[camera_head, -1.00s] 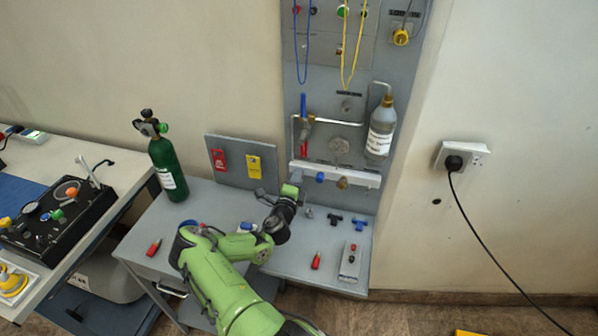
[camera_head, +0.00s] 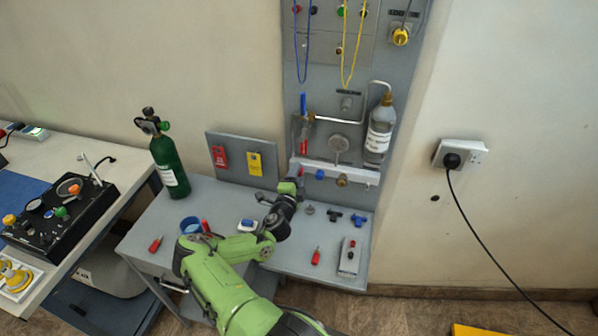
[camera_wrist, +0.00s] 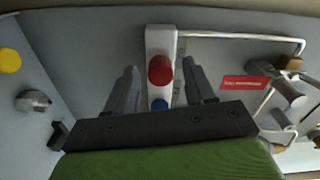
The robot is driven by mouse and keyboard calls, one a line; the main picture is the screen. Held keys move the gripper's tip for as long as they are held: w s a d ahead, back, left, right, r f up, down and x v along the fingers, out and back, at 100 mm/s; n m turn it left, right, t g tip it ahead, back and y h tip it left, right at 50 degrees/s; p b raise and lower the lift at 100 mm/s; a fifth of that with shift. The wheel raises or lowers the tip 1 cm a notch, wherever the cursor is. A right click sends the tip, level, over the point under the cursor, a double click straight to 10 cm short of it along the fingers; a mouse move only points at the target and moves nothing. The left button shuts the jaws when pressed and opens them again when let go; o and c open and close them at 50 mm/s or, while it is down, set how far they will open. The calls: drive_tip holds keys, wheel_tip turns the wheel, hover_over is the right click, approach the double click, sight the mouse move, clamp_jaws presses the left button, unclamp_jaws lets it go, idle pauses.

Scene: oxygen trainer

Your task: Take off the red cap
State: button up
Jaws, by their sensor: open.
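The red cap (camera_wrist: 160,70) sits on a white bar (camera_wrist: 160,42) in the wrist view, with a blue cap (camera_wrist: 158,105) nearer to me on the same bar. My gripper (camera_wrist: 160,82) is open, with one finger on each side of the red cap and a gap showing on both sides. In the head view my gripper (camera_head: 298,178) is at the left end of the white bar (camera_head: 358,176). The red cap is hidden there behind my gripper. The blue cap (camera_head: 320,174) and a brass fitting (camera_head: 342,181) show to its right.
A grey panel (camera_head: 357,60) with pipes and a bottle (camera_head: 380,135) rises above the bar. A green cylinder (camera_head: 168,165) stands on the table at the left.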

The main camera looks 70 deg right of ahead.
drive_tip(key=a+m, duration=0.2)
drive_tip(key=m, duration=0.1)
drive_tip(key=shift+s+a+m+p, duration=0.15)
drive_tip(key=shift+m+p, duration=0.15)
drive_tip(key=m, duration=0.3)
drive_tip(key=shift+m, duration=0.3)
drive_tip(key=m, duration=0.6)
drive_tip(key=shift+m+b, duration=0.4)
